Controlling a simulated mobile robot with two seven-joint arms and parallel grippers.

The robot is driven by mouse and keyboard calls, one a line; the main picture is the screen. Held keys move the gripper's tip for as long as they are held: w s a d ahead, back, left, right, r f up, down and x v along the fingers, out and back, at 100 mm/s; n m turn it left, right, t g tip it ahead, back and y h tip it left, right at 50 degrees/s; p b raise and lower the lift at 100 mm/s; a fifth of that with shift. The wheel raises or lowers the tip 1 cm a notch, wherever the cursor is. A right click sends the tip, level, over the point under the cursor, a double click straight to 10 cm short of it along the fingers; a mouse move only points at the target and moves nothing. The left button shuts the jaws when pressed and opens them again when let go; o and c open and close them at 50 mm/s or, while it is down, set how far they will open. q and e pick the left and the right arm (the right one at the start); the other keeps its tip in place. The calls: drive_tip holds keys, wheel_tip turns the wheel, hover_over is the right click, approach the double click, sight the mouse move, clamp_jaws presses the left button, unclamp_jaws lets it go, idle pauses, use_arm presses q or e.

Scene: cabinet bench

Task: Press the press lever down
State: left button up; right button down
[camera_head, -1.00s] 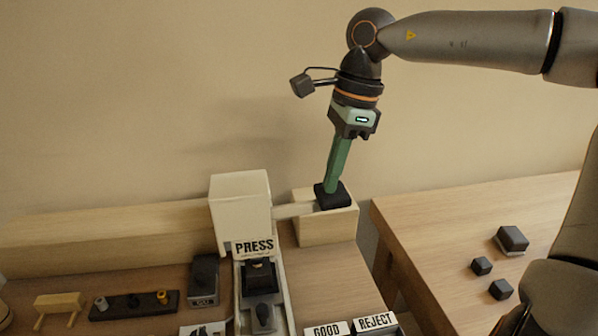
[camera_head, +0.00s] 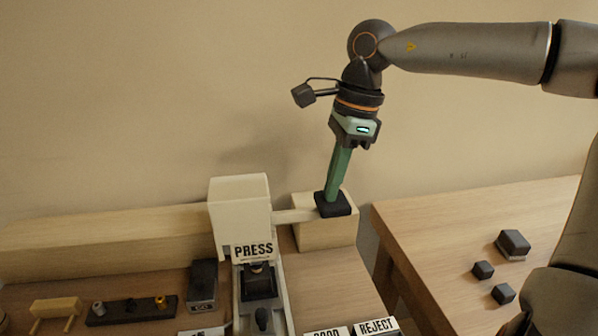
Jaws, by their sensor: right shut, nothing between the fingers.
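The press (camera_head: 240,205) is a cream housing with a PRESS label at the back of the bench. Its pale lever bar (camera_head: 292,216) sticks out of the housing's right side, sloping slightly upward to the right. My right gripper (camera_head: 333,200) points down over the lever's outer end, its green fingers shut and empty. A black block at the fingers' lower end meets the bar's end. I cannot tell whether it is a lever knob or the fingertips. Below the label is a dark die area (camera_head: 258,285). My left gripper is not in view.
A wooden block (camera_head: 325,235) stands right behind and below the lever's end. GOOD (camera_head: 326,332) and REJECT (camera_head: 377,326) labels are at the front. A black box (camera_head: 203,283) and a dark peg strip (camera_head: 130,311) lie left. A side table (camera_head: 440,230) holds dark blocks.

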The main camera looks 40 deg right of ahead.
use_arm(q)
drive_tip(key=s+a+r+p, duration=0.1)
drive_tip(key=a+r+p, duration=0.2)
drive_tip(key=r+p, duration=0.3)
drive_tip(key=p, duration=0.2)
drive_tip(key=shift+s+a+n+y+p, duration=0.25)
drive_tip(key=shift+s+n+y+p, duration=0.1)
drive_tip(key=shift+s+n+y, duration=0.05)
